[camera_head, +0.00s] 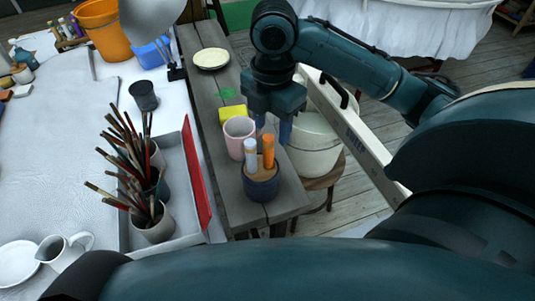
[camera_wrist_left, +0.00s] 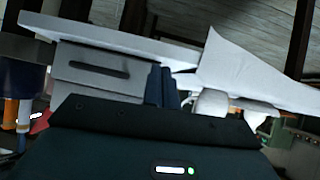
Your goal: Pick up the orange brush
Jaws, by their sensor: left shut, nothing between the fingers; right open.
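The orange brush (camera_head: 268,150) stands upright in a dark blue pot (camera_head: 262,187) on a grey wooden bench, beside a pale, white-topped brush (camera_head: 251,157). My right gripper (camera_head: 272,128) points down with its fingers apart, just behind and above the orange brush's top. I cannot tell whether a finger touches it. My left gripper is not seen in the head view. In the left wrist view its fingers (camera_wrist_left: 162,86) are together with nothing between them. Orange and white upright shapes (camera_wrist_left: 11,112) show at that view's left edge, too small to identify surely.
A pink cup (camera_head: 239,138), a yellow block (camera_head: 232,113) and a cream plate (camera_head: 211,58) share the bench. A large white bucket (camera_head: 316,148) stands behind my right gripper. Left of the bench, a red-edged tray (camera_head: 196,180) holds cups of brushes. A pitcher (camera_head: 64,250) stands at lower left.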

